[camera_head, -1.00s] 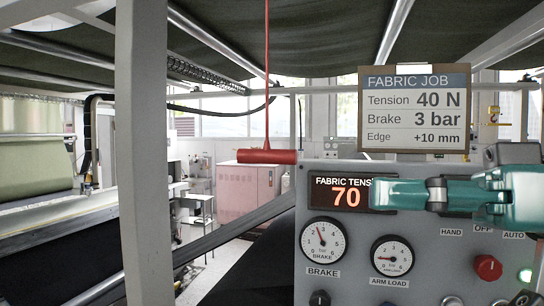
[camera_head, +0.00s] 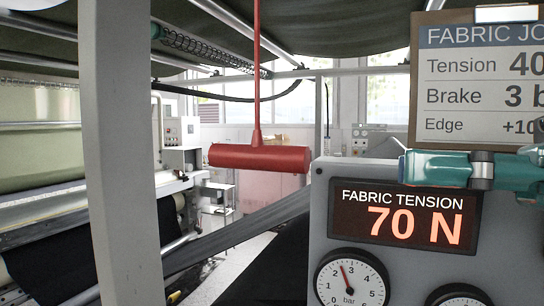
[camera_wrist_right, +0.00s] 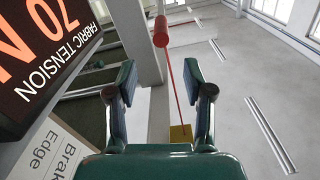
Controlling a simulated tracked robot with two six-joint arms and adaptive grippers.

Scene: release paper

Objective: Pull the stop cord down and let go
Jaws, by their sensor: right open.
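The stop cord (camera_head: 257,70) is a thin red line hanging from above, with a thick red horizontal bar handle (camera_head: 258,157) at its lower end. In the right wrist view the handle (camera_wrist_right: 160,30) lies beyond the fingertips, and its cord runs to a yellow block (camera_wrist_right: 180,133). My right gripper (camera_head: 404,166) is to the right of the handle, apart from it, in front of the panel. In the right wrist view its two fingers (camera_wrist_right: 160,88) are spread with nothing held between them. My left gripper is not in view.
A grey control panel (camera_head: 322,210) with a FABRIC TENSION display (camera_head: 405,216) reading 70 N stands below my right gripper. A job board (camera_head: 468,95) is behind it. A pale upright post (camera_head: 120,150) stands left of the cord. Space around the handle looks clear.

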